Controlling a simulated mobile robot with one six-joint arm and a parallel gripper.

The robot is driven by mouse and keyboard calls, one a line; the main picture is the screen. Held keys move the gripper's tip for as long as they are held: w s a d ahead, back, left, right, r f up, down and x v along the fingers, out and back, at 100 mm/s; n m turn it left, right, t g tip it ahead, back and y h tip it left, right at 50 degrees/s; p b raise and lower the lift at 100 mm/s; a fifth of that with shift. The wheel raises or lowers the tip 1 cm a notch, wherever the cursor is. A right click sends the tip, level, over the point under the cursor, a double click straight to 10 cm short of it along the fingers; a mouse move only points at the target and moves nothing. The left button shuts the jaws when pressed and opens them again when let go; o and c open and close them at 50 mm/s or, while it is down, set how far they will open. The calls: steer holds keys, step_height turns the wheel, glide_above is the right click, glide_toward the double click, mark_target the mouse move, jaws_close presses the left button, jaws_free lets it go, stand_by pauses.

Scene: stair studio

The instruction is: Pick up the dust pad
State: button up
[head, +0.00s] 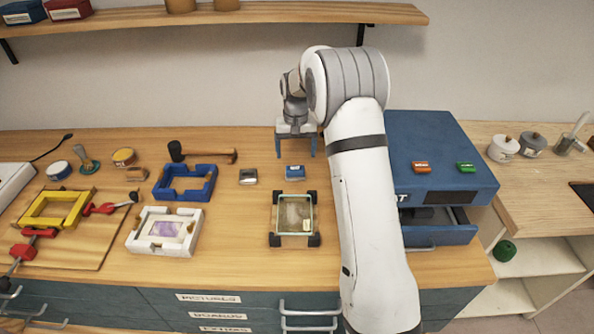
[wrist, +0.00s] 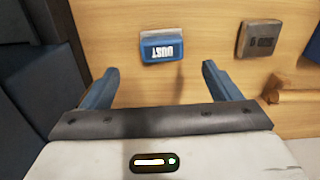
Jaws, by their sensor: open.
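The dust pad is a small blue block (head: 295,172) lying on the wooden bench in the head view, behind the glass-topped frame. In the wrist view the dust pad (wrist: 161,48) shows a white label reading DUST, upside down. My gripper (head: 295,155) points down just behind the pad in the head view. In the wrist view my gripper (wrist: 158,80) is open and empty, its two blue fingers spread apart. The pad lies beyond the fingertips there, roughly centred between them and not touched.
A grey block (head: 248,177) lies left of the pad, with a hammer (head: 205,154) behind it. A glass-topped frame with black corners (head: 271,227) sits in front. A blue machine (head: 437,145) stands to the right. Blue (head: 160,185) and white (head: 137,240) frames lie left.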

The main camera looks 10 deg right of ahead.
mark_target(295, 168)
step_height(295, 168, down, 8)
steer(key=shift+s+a+p, duration=0.15)
steer(key=shift+p, duration=0.85)
steer(key=c, duration=1.1)
